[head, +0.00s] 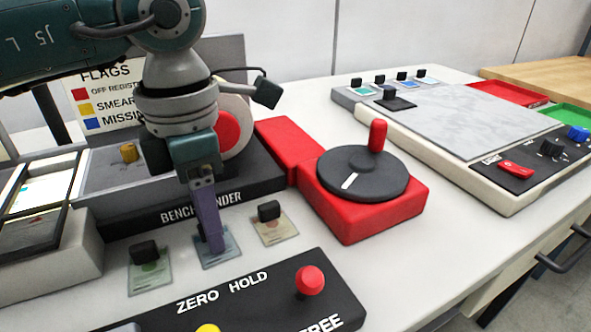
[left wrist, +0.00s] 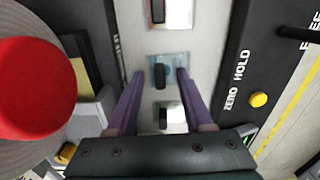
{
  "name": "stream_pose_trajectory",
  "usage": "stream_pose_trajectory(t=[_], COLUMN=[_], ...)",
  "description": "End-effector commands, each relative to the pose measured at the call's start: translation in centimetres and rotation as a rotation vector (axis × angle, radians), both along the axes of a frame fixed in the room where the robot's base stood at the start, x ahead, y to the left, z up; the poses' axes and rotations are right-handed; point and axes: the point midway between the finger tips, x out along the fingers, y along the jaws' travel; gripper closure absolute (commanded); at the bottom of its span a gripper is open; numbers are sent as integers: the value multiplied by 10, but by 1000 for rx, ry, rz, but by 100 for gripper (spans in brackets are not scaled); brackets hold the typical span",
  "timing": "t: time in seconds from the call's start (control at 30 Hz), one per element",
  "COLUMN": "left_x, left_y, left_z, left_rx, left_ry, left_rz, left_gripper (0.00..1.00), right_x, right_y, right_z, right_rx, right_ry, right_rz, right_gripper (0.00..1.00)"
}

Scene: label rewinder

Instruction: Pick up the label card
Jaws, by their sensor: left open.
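My left gripper (head: 214,248) is open and points down over a bluish label card (head: 230,247) with a black grip block. In the left wrist view the fingers (left wrist: 160,74) stand on either side of this card's black block (left wrist: 160,77), with a gap on each side. The card (left wrist: 174,60) lies flat on the bench. In the head view the fingers hide its block. A greenish card (head: 150,283) lies to the left and a tan card (head: 280,233) to the right, each with a black block. My right gripper is out of view.
The black bench rewinder (head: 190,202) stands behind the cards. A black ZERO HOLD panel (head: 245,300) with a red knob (head: 309,280) lies in front. A red base with a black dial (head: 362,172) is to the right. A grey-topped station (head: 440,120) stands farther right.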

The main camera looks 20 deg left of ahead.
Motion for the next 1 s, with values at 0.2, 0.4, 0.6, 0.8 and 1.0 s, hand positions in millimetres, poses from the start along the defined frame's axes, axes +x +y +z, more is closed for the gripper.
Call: stream_pose_trajectory(t=[0.2, 0.4, 0.6, 0.8, 1.0], left_x=[0, 0, 0, 0, 0], left_y=[0, 0, 0, 0, 0], left_z=[-1, -1, -1, -1, -1], left_rx=[0, -1, -1, -1, -1], left_ry=[0, -1, -1, -1, -1], left_rz=[0, 0, 0, 0, 0], left_gripper=[49, 70, 93, 100, 100], right_x=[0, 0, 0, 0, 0], right_y=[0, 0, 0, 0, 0], right_z=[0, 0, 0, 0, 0], right_rx=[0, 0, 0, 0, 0], right_ry=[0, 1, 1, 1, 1], right_rz=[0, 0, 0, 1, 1], right_gripper=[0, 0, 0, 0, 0])
